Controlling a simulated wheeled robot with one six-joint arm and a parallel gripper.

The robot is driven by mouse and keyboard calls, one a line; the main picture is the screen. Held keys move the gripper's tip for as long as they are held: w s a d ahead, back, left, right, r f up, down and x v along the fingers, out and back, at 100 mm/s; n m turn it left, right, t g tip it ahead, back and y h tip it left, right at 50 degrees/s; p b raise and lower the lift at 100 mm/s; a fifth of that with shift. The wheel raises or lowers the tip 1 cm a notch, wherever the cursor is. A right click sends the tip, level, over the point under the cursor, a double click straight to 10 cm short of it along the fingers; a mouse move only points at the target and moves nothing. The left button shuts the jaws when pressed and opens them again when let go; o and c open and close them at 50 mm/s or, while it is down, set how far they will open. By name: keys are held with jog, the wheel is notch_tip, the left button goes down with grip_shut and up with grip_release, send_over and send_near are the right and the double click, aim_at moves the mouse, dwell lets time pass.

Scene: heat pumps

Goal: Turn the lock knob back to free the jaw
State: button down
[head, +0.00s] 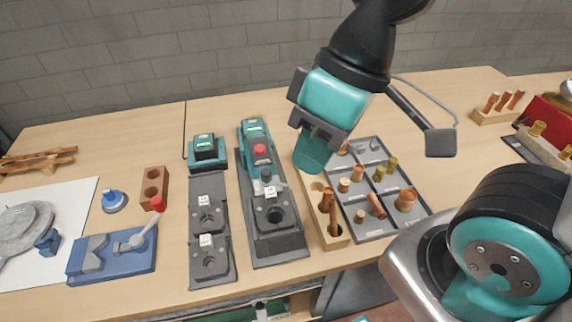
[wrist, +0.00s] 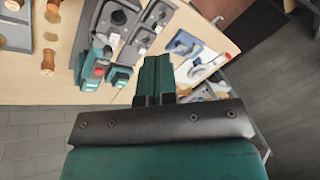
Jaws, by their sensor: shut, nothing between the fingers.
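A teal and dark grey press tool (head: 256,140) lies in a long dark holder on the bench. It has a red round knob (head: 260,150) on its body and a round jaw (head: 273,215) at its near end. I cannot tell which part is the lock knob.
Two grey jaw plates (head: 207,258) lie left of the tool, with a battery on a charger (head: 206,150) behind. A blue clamp (head: 112,258) has a red-tipped lever. Right stand a wooden block (head: 338,240) and a grey tray (head: 383,229) of copper fittings.

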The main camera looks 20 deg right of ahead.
aim_at(266, 173)
jog(key=w+d+f+n+g, duration=0.1)
jog(key=w+d+f+n, duration=0.2)
jog(key=w+n, duration=0.4)
jog(key=w+d+f+n+g+h+b, duration=0.1)
jog(key=w+d+f+n, duration=0.1)
jog(key=w+f+n, duration=0.2)
jog(key=w+d+f+n+g+b, duration=0.1)
jog(key=w+d+f+n, duration=0.2)
jog(key=w+n, duration=0.7)
jog(key=shift+w+d+f+n+g+h, duration=0.35)
jog(key=shift+w+f, duration=0.25)
jog(key=shift+f, duration=0.2)
jog(key=s+a+f+p, duration=0.4)
jog(key=s+f, duration=0.2)
jog(key=f, duration=0.3)
jog(key=shift+s+a, duration=0.2)
jog(key=shift+a, duration=0.05)
